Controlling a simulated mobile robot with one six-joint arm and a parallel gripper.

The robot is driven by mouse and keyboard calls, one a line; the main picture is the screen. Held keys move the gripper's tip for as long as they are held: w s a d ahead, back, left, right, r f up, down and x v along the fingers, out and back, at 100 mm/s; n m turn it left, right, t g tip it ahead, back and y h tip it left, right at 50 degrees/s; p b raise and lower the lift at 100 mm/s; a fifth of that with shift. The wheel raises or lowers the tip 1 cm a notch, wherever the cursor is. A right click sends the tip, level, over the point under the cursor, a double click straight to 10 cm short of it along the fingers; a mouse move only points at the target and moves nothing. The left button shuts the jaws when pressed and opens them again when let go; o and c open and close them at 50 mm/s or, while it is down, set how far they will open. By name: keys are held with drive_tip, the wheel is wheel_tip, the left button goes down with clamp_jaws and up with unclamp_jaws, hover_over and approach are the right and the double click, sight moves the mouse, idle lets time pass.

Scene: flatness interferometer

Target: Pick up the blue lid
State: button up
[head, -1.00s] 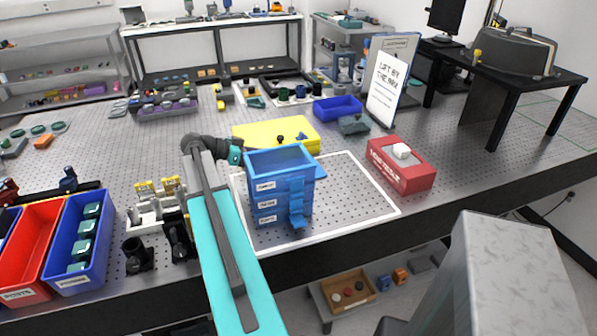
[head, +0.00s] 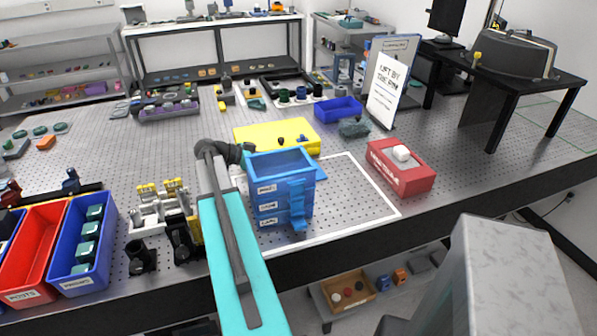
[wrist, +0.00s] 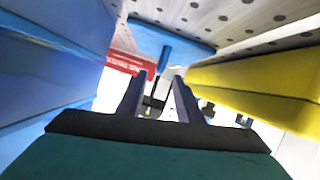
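The blue lid (wrist: 172,40) is a flat blue panel with an upright blue handle (wrist: 165,57) in the wrist view. In the head view only a blue edge (head: 320,173) shows behind the blue drawer box (head: 270,190); the rest appears hidden. My gripper (wrist: 160,78) is open and empty in the wrist view. The handle appears ahead of the gap between the fingers, apart from them. In the head view my gripper is hidden behind the blue box.
The blue box stands close on one side of my gripper and a yellow box (head: 258,137) on the other, leaving a narrow gap. A red box with a white button (head: 400,153) stands to the right. A sign (head: 390,85) stands behind it. The white-outlined bench area (head: 355,200) has free room.

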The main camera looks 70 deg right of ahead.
drive_tip(key=shift+s+d+f+p, duration=0.15)
drive_tip(key=shift+s+d+p, duration=0.1)
drive_tip(key=shift+s, duration=0.15)
drive_tip(key=shift+s+d+f+p, duration=0.1)
drive_tip(key=shift+s+p, duration=0.15)
drive_tip(key=shift+s, duration=0.15)
drive_tip(key=shift+x, duration=1)
drive_tip(key=shift+w+f, duration=0.1)
clamp_jaws()
